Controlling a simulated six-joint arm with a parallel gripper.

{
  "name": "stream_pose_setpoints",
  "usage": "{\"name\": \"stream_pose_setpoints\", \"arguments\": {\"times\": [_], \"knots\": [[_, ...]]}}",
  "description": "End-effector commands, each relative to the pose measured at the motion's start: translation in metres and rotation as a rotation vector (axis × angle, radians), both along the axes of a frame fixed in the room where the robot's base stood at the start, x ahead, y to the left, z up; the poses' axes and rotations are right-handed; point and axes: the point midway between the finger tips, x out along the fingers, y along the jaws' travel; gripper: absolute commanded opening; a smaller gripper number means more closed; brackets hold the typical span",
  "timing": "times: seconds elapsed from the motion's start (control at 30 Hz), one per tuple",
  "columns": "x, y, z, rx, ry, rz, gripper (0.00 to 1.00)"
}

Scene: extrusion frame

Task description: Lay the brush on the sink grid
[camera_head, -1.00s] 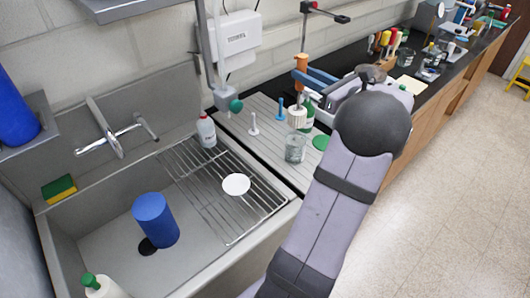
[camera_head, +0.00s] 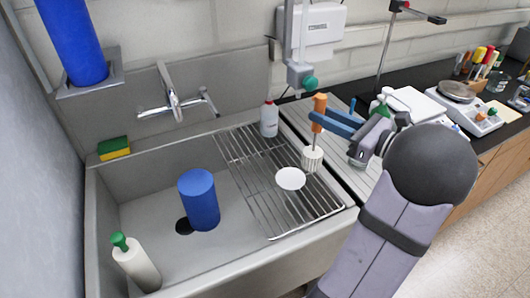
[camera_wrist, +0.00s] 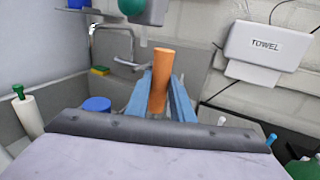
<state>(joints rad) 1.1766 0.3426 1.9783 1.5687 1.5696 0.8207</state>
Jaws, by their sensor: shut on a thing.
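My gripper (camera_head: 335,119) has blue fingers and is shut on the orange handle of the brush (camera_head: 312,160). The brush hangs upright, with its white bristle head down, near the right edge of the sink grid (camera_head: 262,196). I cannot tell whether the bristles touch anything. In the wrist view the orange handle (camera_wrist: 159,80) stands between the two blue fingers; the bristle head is hidden there. The grid is a wire rack across the right part of the grey sink. A white disc (camera_head: 290,178) lies on it, and a white bottle with a red cap (camera_head: 269,118) stands at its back.
A blue cylinder (camera_head: 199,200) is in the sink basin, left of the grid. A green-capped white bottle (camera_head: 136,263) is at the front left, and a sponge (camera_head: 114,148) sits on the back ledge. The faucet (camera_head: 178,104) rises behind. The grid's front half is mostly bare.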

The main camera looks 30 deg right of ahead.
Motion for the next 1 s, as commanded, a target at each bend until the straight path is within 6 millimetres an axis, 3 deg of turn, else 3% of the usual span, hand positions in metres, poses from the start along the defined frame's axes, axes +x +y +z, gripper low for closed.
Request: {"name": "stream_pose_setpoints", "arguments": {"times": [0.27,0.7,1.0], "knots": [[0.027,0.012,0.004,0.001,-0.001,0.005,0.00],[0.123,0.052,0.004,0.001,0.000,0.004,0.00],[0.163,0.067,0.002,0.000,0.000,-0.001,0.00]]}}
